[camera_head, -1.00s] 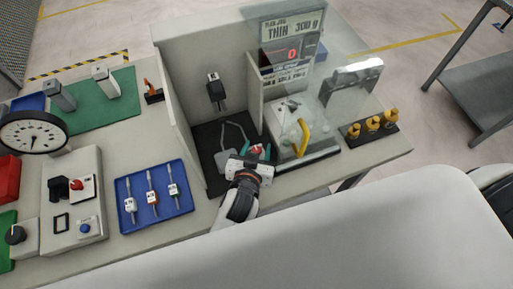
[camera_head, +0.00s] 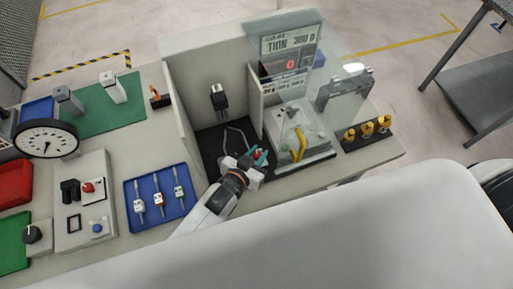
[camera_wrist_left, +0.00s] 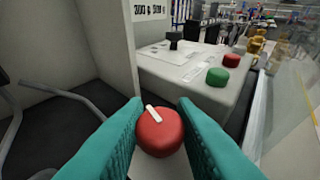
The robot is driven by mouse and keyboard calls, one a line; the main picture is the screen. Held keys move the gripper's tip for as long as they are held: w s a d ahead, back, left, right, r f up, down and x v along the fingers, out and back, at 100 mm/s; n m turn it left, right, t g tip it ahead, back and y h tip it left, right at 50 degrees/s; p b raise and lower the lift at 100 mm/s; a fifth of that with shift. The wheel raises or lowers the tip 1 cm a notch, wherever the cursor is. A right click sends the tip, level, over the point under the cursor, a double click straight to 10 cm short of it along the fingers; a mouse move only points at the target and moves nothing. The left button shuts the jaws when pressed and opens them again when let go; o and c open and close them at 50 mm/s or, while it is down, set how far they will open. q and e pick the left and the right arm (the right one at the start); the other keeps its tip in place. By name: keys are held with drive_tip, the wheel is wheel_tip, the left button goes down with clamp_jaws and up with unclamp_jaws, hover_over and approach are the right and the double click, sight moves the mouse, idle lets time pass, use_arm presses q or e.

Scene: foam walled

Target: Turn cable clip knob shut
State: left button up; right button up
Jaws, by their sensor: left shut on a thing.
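The red cable clip knob (camera_wrist_left: 160,133) is round and carries a white pointer line that tilts to the upper left in the left wrist view. The teal fingers of my left gripper (camera_wrist_left: 160,108) are on both sides of it, shut on it. In the head view my left gripper (camera_head: 256,158) is low at the front of the walled bay, and a small part of the red knob (camera_head: 258,153) shows between its fingers. A grey bent rod or cable (camera_head: 237,133) lies behind the gripper on the dark bay floor. My right gripper is not in view.
A pale wall (camera_head: 182,115) bounds the bay on the left. To the right stands a balance with a clear shield and a display (camera_head: 290,65), and brass weights (camera_head: 367,130). A blue tray (camera_head: 128,212) with several tools lies at left.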

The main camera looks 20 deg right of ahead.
sight(257, 154)
use_arm(q)
drive_tip(key=shift+m+g+h, duration=0.4)
drive_tip(key=shift+m, duration=0.1)
drive_tip(key=o, duration=1)
drive_tip(key=shift+c, duration=0.2)
drive_tip(key=shift+r, duration=0.1)
wheel_tip(257, 154, up, 10)
drive_tip(key=shift+f+b, duration=0.1)
drive_tip(key=shift+b, duration=0.5)
drive_tip(key=shift+o, duration=0.2)
